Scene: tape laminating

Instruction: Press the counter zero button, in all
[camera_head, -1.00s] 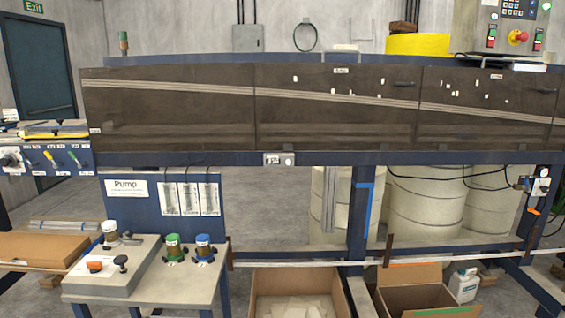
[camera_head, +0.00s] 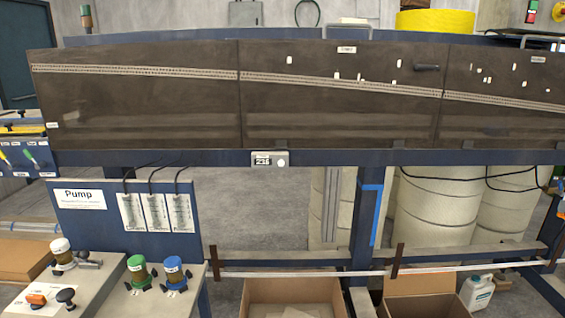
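A small grey counter box (camera_head: 269,159) is mounted on the dark blue front beam of the machine, near the middle of the picture. It has a dark display on its left half, with digits that look like 236. A round pale button (camera_head: 281,160) sits on its right half. Neither of my grippers shows in the head view, and nothing covers the counter.
A dark panelled machine front (camera_head: 140,120) spans the view above the beam. At lower left stand a pump board (camera_head: 90,222) and a table with green (camera_head: 138,270) and blue (camera_head: 177,272) capped items. Cardboard boxes (camera_head: 290,290) lie below on the floor.

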